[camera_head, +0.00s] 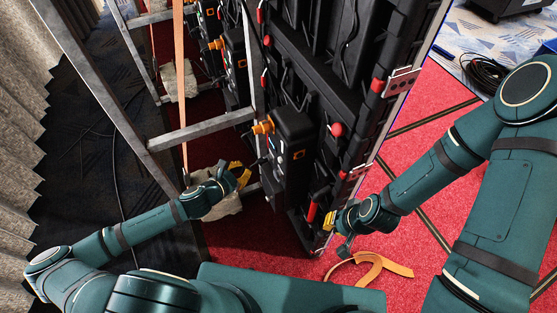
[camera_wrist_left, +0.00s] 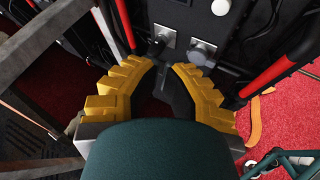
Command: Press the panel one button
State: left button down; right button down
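The black video wall panels (camera_head: 345,60) stand upright, seen from behind in the head view. A black box (camera_head: 292,135) with orange connectors is on the lower panel. My left gripper (camera_head: 243,174) is in front of this lower part. In the left wrist view, its yellow fingers (camera_wrist_left: 166,66) are apart at the tips, facing a grey plate with a dark plug (camera_wrist_left: 160,44) and a grey connector (camera_wrist_left: 201,50). A dark piece shows between the fingers; I cannot tell whether they touch it.
A grey metal frame (camera_head: 205,128) with an orange strap (camera_head: 180,75) stands left of the panels. An orange strap (camera_head: 372,268) lies on the red carpet (camera_head: 425,215). Red handles (camera_wrist_left: 278,72) stick out around the left gripper. Open carpet lies to the right.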

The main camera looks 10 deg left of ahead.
aim_at(280, 160)
pick_arm(q)
jog(key=w+d, duration=0.4)
jog(key=d, duration=0.2)
jog(key=shift+w+d, duration=0.25)
jog(key=shift+d, duration=0.1)
jog(key=shift+d, duration=0.15)
dwell(1.2)
jog(key=shift+w+d, duration=0.15)
jog(key=shift+w, duration=0.05)
jog(key=shift+w+d, duration=0.25)
jog(key=shift+d, duration=0.15)
dwell(0.9)
jog(key=shift+a, duration=0.1)
jog(key=shift+s+a+p, duration=0.3)
jog(key=shift+s+a, duration=0.15)
jog(key=shift+a, duration=0.2)
